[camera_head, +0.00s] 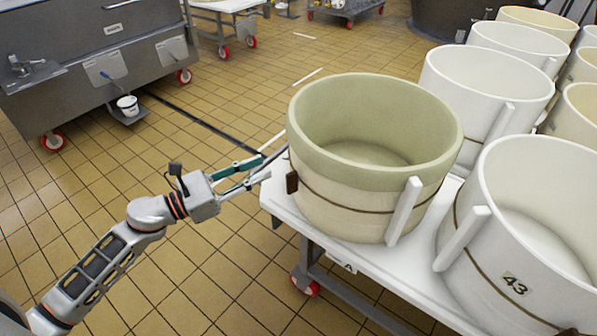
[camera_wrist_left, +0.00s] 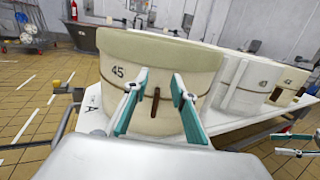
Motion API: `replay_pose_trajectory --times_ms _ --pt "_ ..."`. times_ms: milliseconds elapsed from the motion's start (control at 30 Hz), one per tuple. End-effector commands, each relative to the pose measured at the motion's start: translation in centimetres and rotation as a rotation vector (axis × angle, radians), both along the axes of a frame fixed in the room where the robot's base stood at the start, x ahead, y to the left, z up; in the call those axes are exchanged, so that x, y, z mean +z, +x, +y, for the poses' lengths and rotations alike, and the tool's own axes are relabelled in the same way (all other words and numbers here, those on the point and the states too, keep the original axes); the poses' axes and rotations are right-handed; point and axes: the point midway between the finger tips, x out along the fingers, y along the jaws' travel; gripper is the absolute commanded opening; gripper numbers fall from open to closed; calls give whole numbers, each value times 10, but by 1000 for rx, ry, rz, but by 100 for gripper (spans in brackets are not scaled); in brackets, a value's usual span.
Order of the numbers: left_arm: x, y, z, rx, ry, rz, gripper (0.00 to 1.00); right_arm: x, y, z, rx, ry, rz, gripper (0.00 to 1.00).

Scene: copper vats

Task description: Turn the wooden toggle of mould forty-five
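Mould forty-five (camera_head: 345,205) is a cream tub with a greenish rim and a thin brown band, at the near left end of a white table. Its number 45 shows in the left wrist view (camera_wrist_left: 118,71). The brown wooden toggle (camera_head: 292,182) is on its left side in the head view. In the left wrist view the toggle (camera_wrist_left: 155,104) stands upright between the lines of my fingers. My left gripper (camera_head: 266,168) is open and empty, pointing at the toggle, with a small gap apparent. My right gripper (camera_wrist_left: 277,145) shows only in the left wrist view, apparently open and empty.
The white wheeled table (camera_head: 365,258) bears mould 43 (camera_head: 550,285) and several other white and cream moulds. White upright slats stand against the mould sides. A steel vat (camera_head: 60,75) with a small white bucket (camera_head: 128,106) is at back left. Tiled floor is clear between.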

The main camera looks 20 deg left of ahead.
Motion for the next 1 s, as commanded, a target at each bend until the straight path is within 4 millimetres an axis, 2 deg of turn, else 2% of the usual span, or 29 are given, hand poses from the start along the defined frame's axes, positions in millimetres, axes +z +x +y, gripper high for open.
replay_pose_trajectory --times_ms 33,133,267,433,700,1000 --pt "-53 -7 1 -5 28 53 26 -20 -9 1 4 0 32 40" --pt "-73 -10 1 -6 31 76 26 -22 -10 2 7 0 34 40" --pt "-71 -4 -5 -6 29 72 26 -17 -7 2 8 0 25 40" --pt "-65 15 -21 -6 27 64 26 -15 -5 0 8 -5 21 40" --pt "-67 42 -46 -5 25 69 26 -15 -6 -1 7 -9 24 40" --pt "-68 48 -52 -5 26 71 26 -16 -7 -1 7 -8 25 40"
